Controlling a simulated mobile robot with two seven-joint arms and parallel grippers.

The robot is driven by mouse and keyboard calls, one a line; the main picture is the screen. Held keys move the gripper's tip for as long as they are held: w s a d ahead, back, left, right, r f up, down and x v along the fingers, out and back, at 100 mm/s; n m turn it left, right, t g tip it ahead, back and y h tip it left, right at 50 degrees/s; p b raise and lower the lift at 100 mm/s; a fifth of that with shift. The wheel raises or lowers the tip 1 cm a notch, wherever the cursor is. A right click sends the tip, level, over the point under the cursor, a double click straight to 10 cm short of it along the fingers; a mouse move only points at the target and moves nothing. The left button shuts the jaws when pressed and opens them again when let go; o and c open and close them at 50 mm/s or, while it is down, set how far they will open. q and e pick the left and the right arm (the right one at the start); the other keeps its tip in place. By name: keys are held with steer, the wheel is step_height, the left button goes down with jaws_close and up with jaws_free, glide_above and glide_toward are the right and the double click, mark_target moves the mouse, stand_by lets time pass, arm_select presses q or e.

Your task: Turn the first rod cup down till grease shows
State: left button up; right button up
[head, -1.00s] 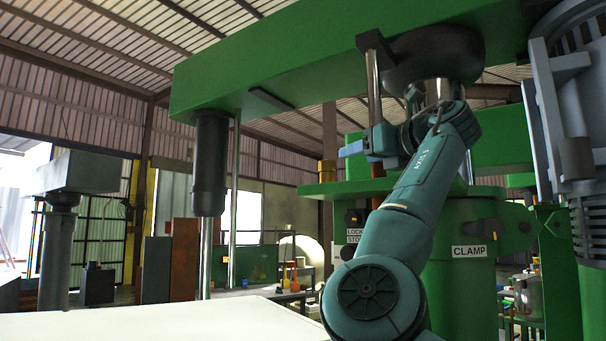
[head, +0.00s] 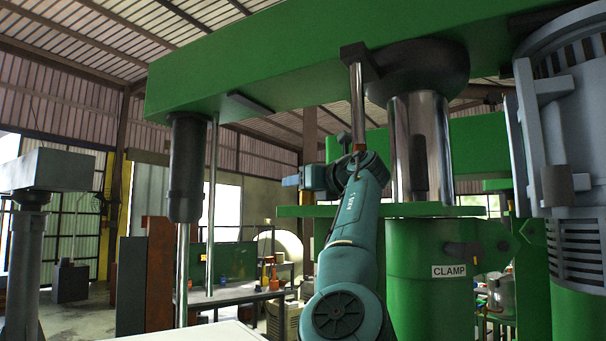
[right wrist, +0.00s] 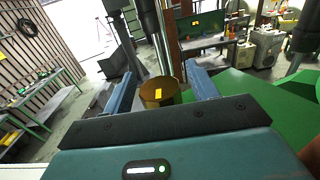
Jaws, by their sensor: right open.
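The first rod cup (right wrist: 160,93) is a brass-gold cylinder with a small yellow mark, seen in the right wrist view between my right gripper's blue fingers, with a gap on each side. My right gripper (right wrist: 163,74) is open. In the head view my right gripper (head: 318,178) is at the left end of the green machine's flange (head: 430,211), and only an orange-brown sliver beside it may be the cup. I cannot make out any grease. My left gripper is out of view.
A green beam (head: 300,65) spans overhead. A thick chrome column (head: 420,140) and a thinner rod (head: 357,95) stand close to my right arm. A dark cylinder (head: 187,165) hangs at left. A grey motor (head: 570,130) stands at right, near a CLAMP label (head: 449,271).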

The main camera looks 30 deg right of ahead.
steer(key=shift+w+f, duration=0.1)
steer(key=shift+w, duration=0.25)
steer(key=shift+c, duration=0.4)
steer(key=c, duration=0.9)
